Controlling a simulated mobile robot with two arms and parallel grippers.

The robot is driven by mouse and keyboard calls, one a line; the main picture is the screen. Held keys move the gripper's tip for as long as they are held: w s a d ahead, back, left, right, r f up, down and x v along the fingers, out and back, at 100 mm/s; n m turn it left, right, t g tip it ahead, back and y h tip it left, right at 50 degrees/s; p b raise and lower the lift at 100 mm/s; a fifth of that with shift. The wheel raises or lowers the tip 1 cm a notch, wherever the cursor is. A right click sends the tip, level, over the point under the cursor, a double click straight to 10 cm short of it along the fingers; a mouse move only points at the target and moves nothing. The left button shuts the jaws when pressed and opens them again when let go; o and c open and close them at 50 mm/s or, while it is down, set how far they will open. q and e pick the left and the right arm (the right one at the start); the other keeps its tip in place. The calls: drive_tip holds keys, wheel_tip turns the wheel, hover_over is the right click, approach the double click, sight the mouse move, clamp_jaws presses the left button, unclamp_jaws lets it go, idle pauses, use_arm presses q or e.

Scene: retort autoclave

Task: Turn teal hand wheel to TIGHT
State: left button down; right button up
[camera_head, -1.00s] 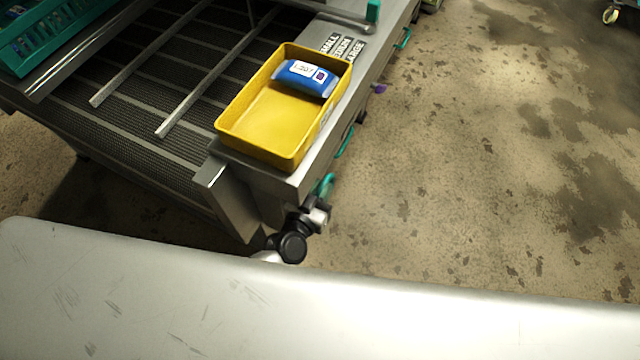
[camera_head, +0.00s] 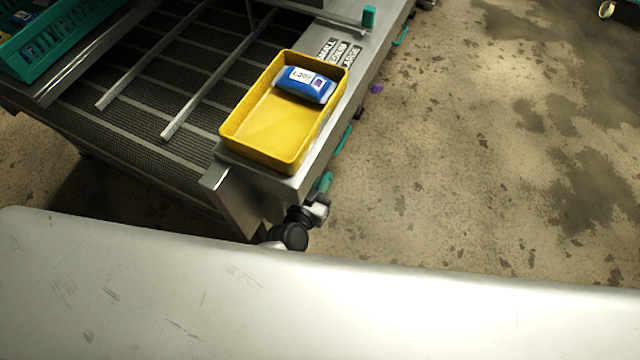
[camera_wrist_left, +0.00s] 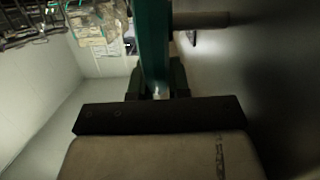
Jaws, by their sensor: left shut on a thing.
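The teal hand wheel (camera_head: 324,184) is on the side of the steel conveyor frame, below the yellow tray's near corner. It shows as a small teal piece, partly hidden by my left gripper (camera_head: 318,206). In the left wrist view a teal bar (camera_wrist_left: 154,45), apparently the wheel's rim, runs up between the dark fingers of my left gripper (camera_wrist_left: 157,84), which is shut on it. No TIGHT mark on the wheel is legible. My right gripper is not in view.
A yellow tray (camera_head: 234,139) holding a blue labelled pack (camera_head: 305,84) sits on the frame's corner. A SMALL/MEDIUM/LARGE label (camera_head: 338,53) lies behind it. Teal handles (camera_head: 342,140) line the frame's side. The stained floor (camera_head: 450,180) to the right is open.

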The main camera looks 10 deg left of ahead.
use_arm(q)
drive_tip(key=c, duration=1.1)
unclamp_jaws()
drive_tip(key=shift+s, duration=0.1)
drive_tip(key=p+v, duration=0.1)
drive_tip(key=v, duration=0.9)
drive_tip(key=shift+s, duration=0.3)
drive_tip(key=shift+a, duration=0.15)
